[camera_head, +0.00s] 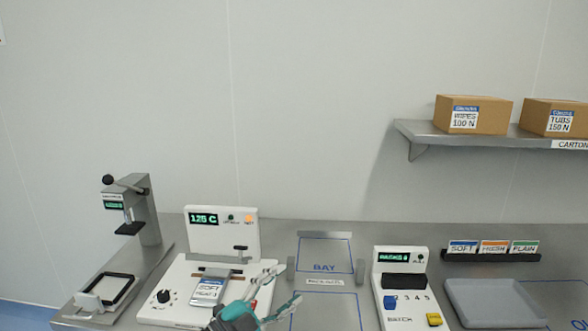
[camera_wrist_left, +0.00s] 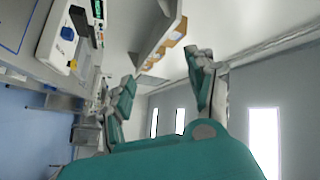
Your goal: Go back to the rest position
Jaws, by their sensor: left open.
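My left gripper (camera_head: 278,297) is in the lower middle of the head view, in front of the white sealer with the 125 C display (camera_head: 222,235). Its teal fingers are spread apart and nothing is between them. In the left wrist view the two fingers (camera_wrist_left: 162,85) also stand apart and empty. A pouch labelled SOFT (camera_head: 209,289) lies on the sealer, just left of the gripper. My right gripper is in neither view.
A steel press (camera_head: 140,210) stands at the left. The marked BAY (camera_head: 325,255) is right of the sealer. Further right are a white batch unit (camera_head: 401,285), a card rack (camera_head: 492,255) and a grey tray (camera_head: 493,300). Cartons (camera_head: 473,114) sit on a wall shelf (camera_head: 430,131).

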